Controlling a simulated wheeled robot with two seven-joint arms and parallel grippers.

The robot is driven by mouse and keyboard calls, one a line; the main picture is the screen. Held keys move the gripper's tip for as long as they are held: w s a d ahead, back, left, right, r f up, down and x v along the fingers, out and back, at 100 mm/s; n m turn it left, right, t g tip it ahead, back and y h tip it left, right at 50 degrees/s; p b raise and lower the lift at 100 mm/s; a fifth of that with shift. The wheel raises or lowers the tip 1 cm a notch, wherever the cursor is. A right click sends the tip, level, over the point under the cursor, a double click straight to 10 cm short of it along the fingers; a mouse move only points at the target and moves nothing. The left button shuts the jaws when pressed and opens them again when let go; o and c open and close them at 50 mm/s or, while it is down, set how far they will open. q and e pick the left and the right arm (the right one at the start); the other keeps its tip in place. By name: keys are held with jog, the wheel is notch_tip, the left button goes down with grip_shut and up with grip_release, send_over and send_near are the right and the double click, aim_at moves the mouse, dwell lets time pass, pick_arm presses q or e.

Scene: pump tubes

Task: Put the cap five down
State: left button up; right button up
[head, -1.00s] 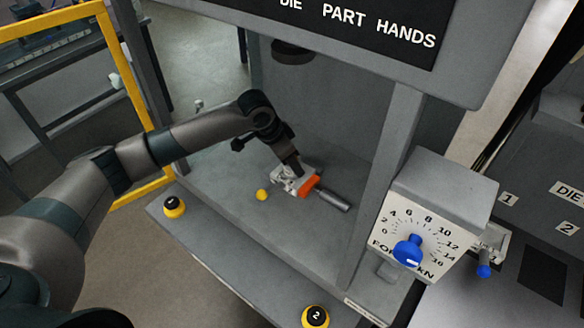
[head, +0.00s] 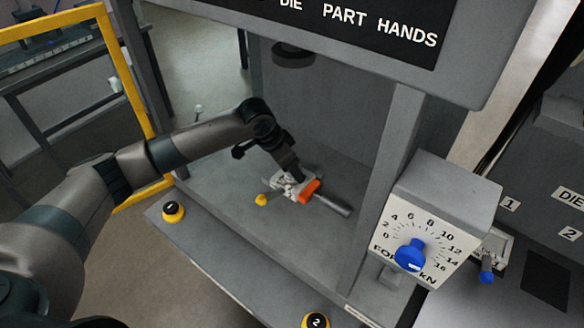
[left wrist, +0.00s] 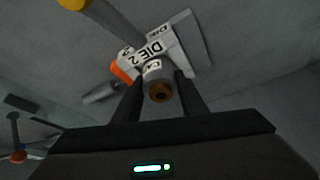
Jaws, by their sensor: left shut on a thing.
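My left gripper (head: 297,177) points down at the white die block (head: 281,181) on the grey press floor. In the left wrist view my left gripper (left wrist: 163,98) is shut on a small round cap (left wrist: 153,69), with a label partly readable as "CA" and a brown end. Its number cannot be read. The cap is right by the block marked "DIE 2" (left wrist: 149,51); whether they touch I cannot tell. An orange part (head: 309,191) and a grey cylindrical handle (head: 334,204) stick out from the die. My right gripper is not in view.
A yellow knob (head: 261,200) is left of the die. Yellow-and-black buttons (head: 173,211) (head: 316,321) sit on the front ledge. A press post and a force dial with a blue knob (head: 410,255) stand right. The press head hangs above.

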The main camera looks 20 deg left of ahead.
pick_arm(q)
jog(key=o, duration=1.4)
jog(key=shift+s+f, duration=0.35)
jog(key=shift+f, duration=0.4)
jog(key=shift+c, duration=0.2)
jog(key=shift+r, duration=0.1)
jog(key=shift+w+d+r+b, duration=0.15)
jog(key=shift+r+b, duration=0.15)
jog(key=shift+r, duration=0.15)
jog(key=b+v, duration=0.2)
jog(key=v, duration=1)
jog(key=shift+w+r, duration=0.25)
jog(key=shift+r, duration=0.1)
